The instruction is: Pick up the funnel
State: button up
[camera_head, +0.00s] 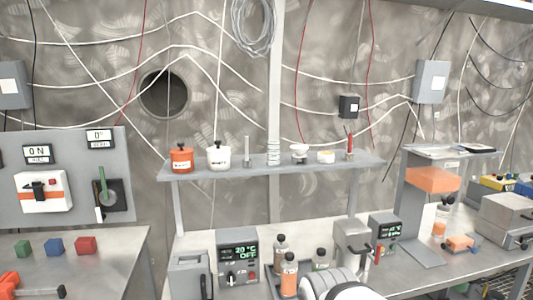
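A small white funnel-shaped piece (299,151) stands on the grey shelf (230,172), right of its middle; I take it to be the funnel. It looks wide at the top and narrower below, but it is small in the picture. A stack of white discs stands just left of it and a low pale dish (326,157) just right. A white rounded part of my own arm shows at the bottom middle, well below the shelf. My gripper's fingers are not seen.
An orange pot (181,159) and a white pot (218,157) stand at the shelf's left. A red-tipped holder (349,148) stands at its right. Bottles (289,274) and a temperature box (237,257) crowd the bench below. Cables hang on the wall behind.

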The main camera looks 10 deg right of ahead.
aim_at(299, 151)
jog(key=z, duration=2.95)
jog(key=k, duration=0.9)
jog(key=u, duration=1.75)
jog(key=i, duration=1.1)
jog(key=u, duration=0.05)
